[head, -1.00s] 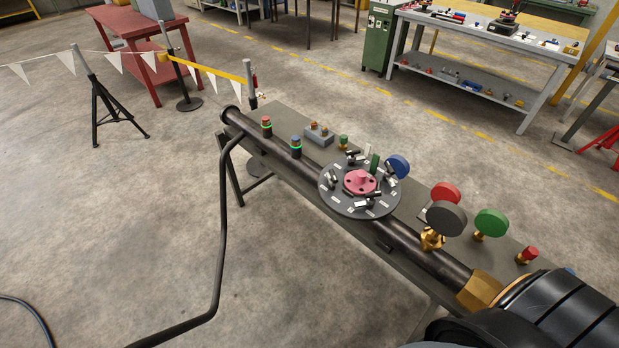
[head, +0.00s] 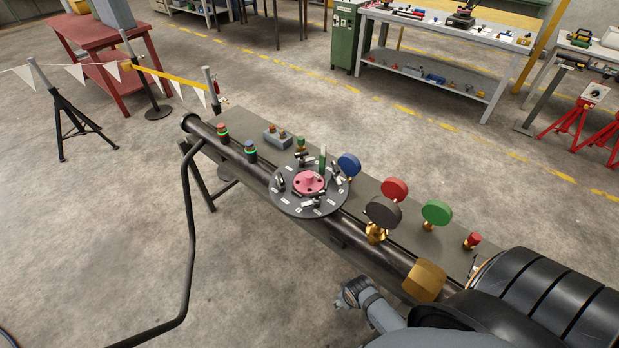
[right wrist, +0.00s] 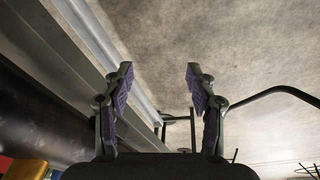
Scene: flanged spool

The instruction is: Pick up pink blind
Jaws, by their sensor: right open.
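The pink blind (head: 309,183) is a round pink disc with a raised centre and dark holes. It sits in the middle of a dark round flange (head: 285,203) on the pipe, with several small clamps around it. My right gripper (right wrist: 158,72) is open and empty in the right wrist view, with its two purple-padded fingers spread apart. The blind does not show in that view. In the head view my grey right arm reaches in at the bottom, below and right of the flange and clear of it. My left gripper is not in view.
A dark pipe (head: 345,232) runs along a grey bench (head: 360,193). Blue (head: 349,165), red (head: 395,189), dark grey (head: 383,211) and green (head: 436,213) round discs stand right of the flange. A bent black rail (head: 190,250) is at left. Open floor lies in front.

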